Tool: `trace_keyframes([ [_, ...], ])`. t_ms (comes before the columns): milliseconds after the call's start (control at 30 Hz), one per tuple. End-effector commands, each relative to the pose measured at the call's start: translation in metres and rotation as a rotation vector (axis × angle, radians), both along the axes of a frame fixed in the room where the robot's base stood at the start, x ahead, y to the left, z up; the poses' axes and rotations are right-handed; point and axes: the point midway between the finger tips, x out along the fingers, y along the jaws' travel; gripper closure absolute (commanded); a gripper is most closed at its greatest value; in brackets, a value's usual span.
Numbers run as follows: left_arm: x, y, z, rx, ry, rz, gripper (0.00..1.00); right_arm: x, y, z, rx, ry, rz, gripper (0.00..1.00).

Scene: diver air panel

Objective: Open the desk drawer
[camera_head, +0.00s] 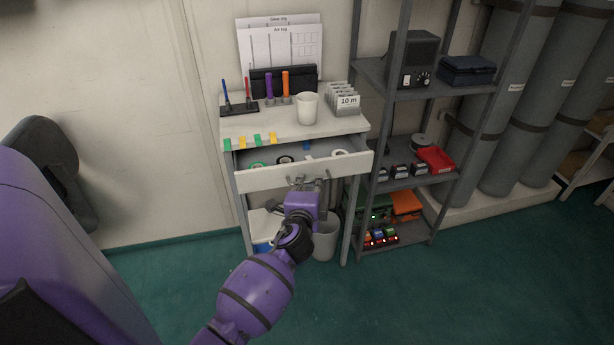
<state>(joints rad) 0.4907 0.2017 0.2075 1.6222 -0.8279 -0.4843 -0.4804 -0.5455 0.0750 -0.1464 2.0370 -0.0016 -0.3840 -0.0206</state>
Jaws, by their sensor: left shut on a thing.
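The desk (290,127) is a small white-topped one against the wall. Its drawer (262,179) is pulled partway out, with its white front standing forward of the desk top's edge. Inside the drawer I see rings of tape and other small items. My left gripper (308,184) is at the middle of the drawer front, shut on the drawer handle. The handle is mostly hidden by the gripper's fingers. My right gripper does not show.
A white mug (307,108), pen holders and a card rack (342,100) stand on the desk. A grey shelf unit (425,90) stands close at the right. A bin (326,240) is under the desk. The green floor (400,300) in front is clear.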

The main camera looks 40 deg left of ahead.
Motion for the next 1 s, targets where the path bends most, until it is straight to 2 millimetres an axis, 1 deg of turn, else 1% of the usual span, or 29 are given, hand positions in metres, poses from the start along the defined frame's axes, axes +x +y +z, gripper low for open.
trace_keyframes([
  [33,-0.008,-0.01,0.0,-0.001,0.002,-0.001,1.0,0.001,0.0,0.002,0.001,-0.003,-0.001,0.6],
  [200,-0.036,-0.041,0.0,-0.002,0.001,0.001,1.0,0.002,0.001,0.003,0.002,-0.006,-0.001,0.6],
  [400,-0.061,-0.07,-0.001,-0.001,0.003,0.002,1.0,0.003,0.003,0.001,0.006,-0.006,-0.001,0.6],
  [500,-0.07,-0.081,-0.001,0.001,0.004,0.0,1.0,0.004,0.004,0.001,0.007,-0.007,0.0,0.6],
  [700,-0.08,-0.092,-0.001,0.002,0.003,0.001,1.0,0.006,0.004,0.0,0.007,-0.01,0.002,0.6],
  [1000,-0.082,-0.095,0.0,0.004,0.002,0.0,1.0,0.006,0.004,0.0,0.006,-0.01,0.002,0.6],
])
